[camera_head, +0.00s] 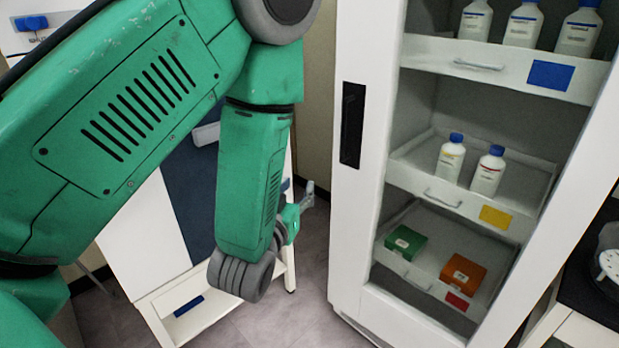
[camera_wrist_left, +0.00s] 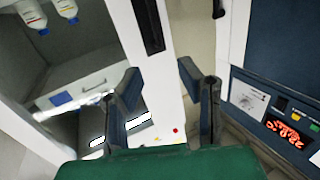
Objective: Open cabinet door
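The white cabinet (camera_head: 349,220) stands at the right in the head view. Its door frame carries a tall black handle (camera_head: 351,125), and shelves show through the door; the door looks closed. The handle also shows at the top of the left wrist view (camera_wrist_left: 148,24). My left gripper (camera_head: 307,192) is low and left of the cabinet in the head view, partly hidden by my green arm. In the left wrist view its two dark fingers (camera_wrist_left: 159,70) are spread with nothing held. The handle lies beyond the fingertips, apart from them. My right gripper is not in view.
Shelves inside hold white bottles (camera_head: 488,170), a green box (camera_head: 405,243) and an orange box (camera_head: 463,274). A machine with a lit red display (camera_wrist_left: 284,133) stands right of my gripper in the wrist view. Bare floor (camera_head: 305,315) separates it from the cabinet.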

